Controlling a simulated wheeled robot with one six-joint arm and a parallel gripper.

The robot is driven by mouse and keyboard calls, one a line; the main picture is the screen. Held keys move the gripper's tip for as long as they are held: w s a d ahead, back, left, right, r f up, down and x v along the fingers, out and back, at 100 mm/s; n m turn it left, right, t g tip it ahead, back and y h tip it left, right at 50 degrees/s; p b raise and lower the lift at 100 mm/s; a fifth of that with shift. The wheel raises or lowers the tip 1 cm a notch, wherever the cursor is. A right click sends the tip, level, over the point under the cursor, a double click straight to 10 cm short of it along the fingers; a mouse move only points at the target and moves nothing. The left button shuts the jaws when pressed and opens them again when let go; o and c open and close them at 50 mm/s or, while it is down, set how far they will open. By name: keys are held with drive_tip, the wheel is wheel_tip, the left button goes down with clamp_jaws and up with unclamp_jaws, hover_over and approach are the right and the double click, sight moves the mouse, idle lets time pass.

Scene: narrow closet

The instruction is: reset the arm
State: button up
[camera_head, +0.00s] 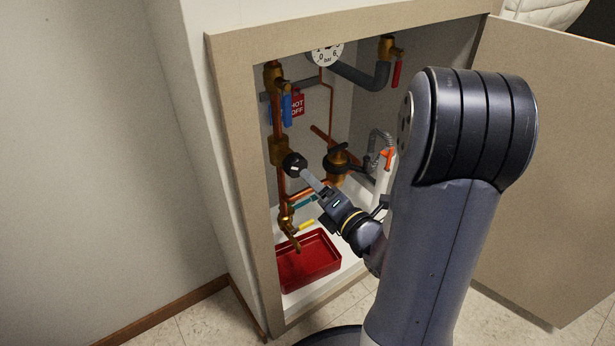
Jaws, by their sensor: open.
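My arm reaches from the right of the head view into an open closet cabinet (222,95). My gripper (312,182) is at the arm's end, inside the cabinet opening, pointing up and left. It is open. A pale finger shows close to a black round knob (294,164) on the copper pipework; whether they touch I cannot tell. The second finger is not clearly seen. My upper arm hides the cabinet's right part.
Copper pipes with brass valves (279,150) run up the cabinet's left. A gauge (327,54) and grey pipe (362,80) are above. The open door (550,190) stands right.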

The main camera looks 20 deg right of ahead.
sight(298, 170)
drive_tip(key=shift+s, duration=0.35)
drive_tip(key=b+x, duration=0.1)
drive_tip(key=x, duration=1)
drive_tip(key=shift+b, duration=0.3)
drive_tip(key=shift+s+d, duration=0.1)
drive_tip(key=shift+s, duration=0.1)
